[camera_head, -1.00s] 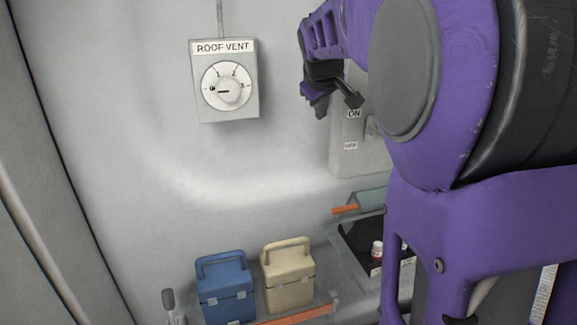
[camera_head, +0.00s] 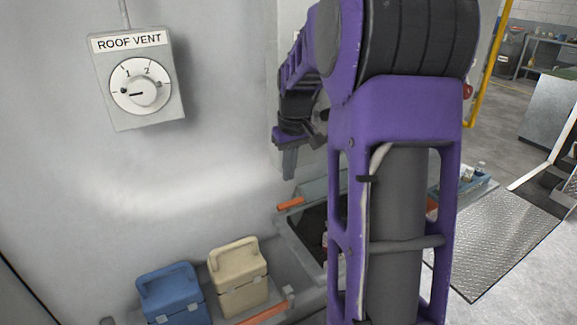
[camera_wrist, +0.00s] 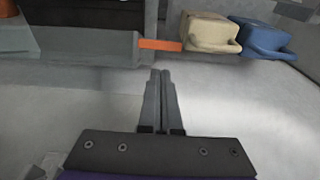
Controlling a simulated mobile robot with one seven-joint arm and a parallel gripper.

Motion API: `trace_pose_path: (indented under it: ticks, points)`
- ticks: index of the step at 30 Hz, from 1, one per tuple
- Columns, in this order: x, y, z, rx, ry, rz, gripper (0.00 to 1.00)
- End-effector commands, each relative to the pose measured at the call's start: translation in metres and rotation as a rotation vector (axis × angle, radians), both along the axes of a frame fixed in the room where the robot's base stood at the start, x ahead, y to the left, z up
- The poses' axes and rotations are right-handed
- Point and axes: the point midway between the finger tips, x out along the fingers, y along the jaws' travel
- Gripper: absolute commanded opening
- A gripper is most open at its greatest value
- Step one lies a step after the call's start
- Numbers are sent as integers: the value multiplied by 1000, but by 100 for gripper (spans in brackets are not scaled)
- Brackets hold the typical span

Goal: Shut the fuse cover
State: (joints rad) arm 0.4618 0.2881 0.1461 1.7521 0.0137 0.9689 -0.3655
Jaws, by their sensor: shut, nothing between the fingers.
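My gripper (camera_head: 289,172) hangs pointing down near the grey wall in the head view, above and left of my own purple arm link. In the wrist view its two fingers (camera_wrist: 161,76) are together with nothing between them. No part is labelled as a fuse cover. A grey-green panel (camera_head: 322,190) with an orange grip (camera_head: 290,204) lies below the fingertips at the back of a dark open compartment; I cannot tell if it is the cover. The orange grip also shows in the wrist view (camera_wrist: 160,45), beyond the fingertips. My arm hides part of the compartment.
A blue case (camera_head: 172,296) and a cream case (camera_head: 238,276) stand left of the compartment, with an orange bar (camera_head: 265,313) before them. A roof vent dial box (camera_head: 139,80) is on the wall.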

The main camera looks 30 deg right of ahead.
Motion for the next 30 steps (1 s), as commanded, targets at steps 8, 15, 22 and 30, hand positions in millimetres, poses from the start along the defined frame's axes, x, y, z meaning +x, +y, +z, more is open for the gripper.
trace_pose_path:
  ticks: [8, 15, 22, 30]
  points:
    - [7, 0, -48, 0, 1, 1, 0]
    - [9, 0, -63, -1, 0, 0, 0]
    - [9, 0, -63, -2, -1, 0, 0]
    - [11, 0, -63, -2, -11, 0, 0]
